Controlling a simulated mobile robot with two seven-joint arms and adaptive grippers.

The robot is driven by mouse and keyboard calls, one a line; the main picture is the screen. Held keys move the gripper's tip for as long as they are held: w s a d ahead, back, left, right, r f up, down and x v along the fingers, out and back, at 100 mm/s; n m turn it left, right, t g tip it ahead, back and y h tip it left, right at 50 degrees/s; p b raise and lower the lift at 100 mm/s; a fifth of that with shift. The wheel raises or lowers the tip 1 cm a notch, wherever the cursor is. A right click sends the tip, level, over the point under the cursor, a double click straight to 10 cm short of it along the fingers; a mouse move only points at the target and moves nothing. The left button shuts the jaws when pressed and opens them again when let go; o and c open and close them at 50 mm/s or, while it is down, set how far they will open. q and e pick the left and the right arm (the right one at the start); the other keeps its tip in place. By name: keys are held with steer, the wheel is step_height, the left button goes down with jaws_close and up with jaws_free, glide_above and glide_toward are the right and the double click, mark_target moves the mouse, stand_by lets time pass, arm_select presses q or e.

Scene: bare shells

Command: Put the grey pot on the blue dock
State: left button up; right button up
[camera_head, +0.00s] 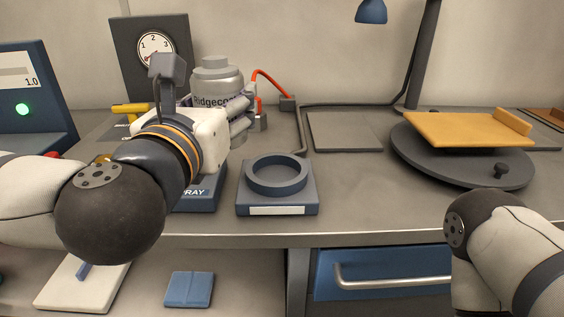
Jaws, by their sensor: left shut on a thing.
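The grey pot (216,78) is a rounded, lidded pot with dark lettering, partly hidden behind my left gripper. My left gripper (242,124) is shut on the pot, at the back left of the bench. The blue dock (277,207) is a square blue-grey base with a raised round ring and a pale label strip on its front. It sits near the front edge of the bench, to the right of and nearer than the pot. The ring is empty. My right arm shows at the lower right, but its gripper is out of the picture.
A yellow tray (465,128) rests on a round dark turntable (430,165) at right. A flat grey plate (345,132) lies between.

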arm_select(q)
steer(key=shift+w+d+f+b, duration=0.25)
steer(key=shift+w+d+f, duration=0.65)
steer(key=shift+d+f, duration=0.6)
steer(key=shift+w+d+f+b, duration=0.2)
steer(key=shift+w+d+f, duration=0.75)
steer(key=shift+f, duration=0.95)
steer(key=shift+w+d+f+b, duration=0.25)
steer(key=shift+w+d+f, duration=0.55)
steer(key=shift+d+f, duration=0.75)
arm_select(e)
steer(key=shift+s+f+g, duration=0.3)
steer(key=shift+s+f, duration=0.6)
steer(key=shift+f, duration=0.15)
arm_select(q)
steer(key=shift+a+f, duration=0.15)
steer(key=shift+a, duration=0.05)
steer(key=shift+f, duration=0.2)
steer(key=o, duration=1.4)
steer(key=shift+o, duration=0.2)
